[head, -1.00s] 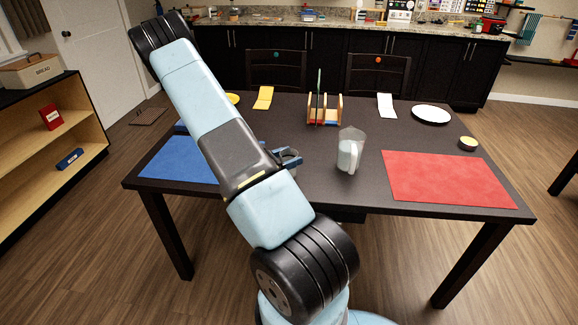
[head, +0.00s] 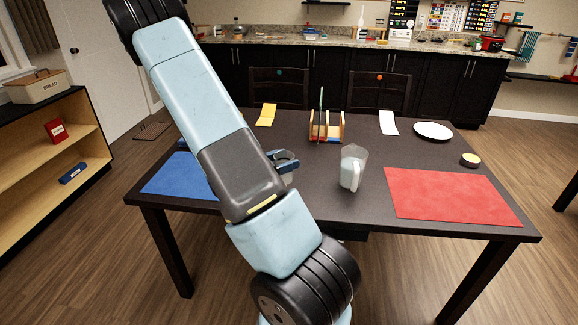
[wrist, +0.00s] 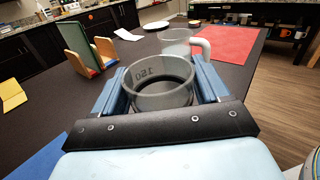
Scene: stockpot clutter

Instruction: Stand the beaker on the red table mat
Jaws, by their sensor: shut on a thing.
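The beaker (wrist: 160,92) is a clear, round glass with a 150 marking, seen from above in the wrist view. My gripper (wrist: 162,88) is shut on it, a blue finger on each side. In the head view my gripper (head: 285,160) is partly hidden behind my arm, with a bit of the beaker (head: 287,177) showing under it. The red table mat (head: 450,194) lies flat and bare at the right of the table. It also shows in the wrist view (wrist: 228,42), beyond the beaker to the right.
A clear jug with a white handle (head: 352,168) stands between my gripper and the red mat. A wooden rack (head: 326,128), a white plate (head: 433,131) and a small yellow-topped dish (head: 470,160) are farther back. A blue mat (head: 180,178) lies at the left.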

